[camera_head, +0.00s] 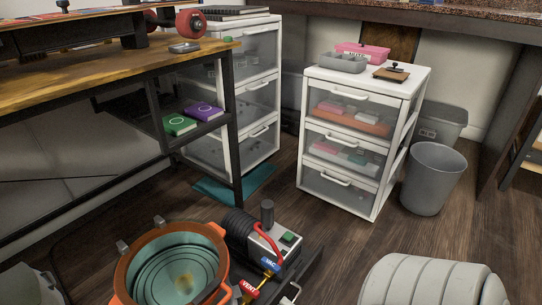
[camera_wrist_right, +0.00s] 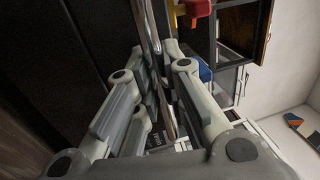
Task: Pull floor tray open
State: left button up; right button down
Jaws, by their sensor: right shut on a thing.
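The floor tray (camera_head: 312,262) is black and low, at the bottom centre of the head view. It bears an orange pot (camera_head: 122,270) with a teal inside and a pump (camera_head: 272,243) with red and blue labelled parts. A bright metal handle (camera_head: 291,294) shows at its near right side, cut by the frame's edge. In the right wrist view my right gripper (camera_wrist_right: 163,85) is shut around a shiny metal bar (camera_wrist_right: 150,35), which appears to be this handle. The gripper's contact is partly hidden by its own finger links.
A workbench (camera_head: 120,62) stands at left, its black leg behind the tray. White drawer units (camera_head: 335,190) and (camera_head: 250,140) stand behind. A grey bin (camera_head: 432,178) is at right. Wood floor (camera_head: 345,235) is clear between the tray and drawers. My arm fills the bottom right.

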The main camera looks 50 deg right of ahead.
jog(key=shift+v, duration=0.85)
jog(key=shift+r, duration=0.1)
jog(key=c, duration=1.5)
grip_release()
jog(key=v, duration=1.2)
jog(key=shift+r, duration=0.1)
jog(key=shift+s, duration=0.1)
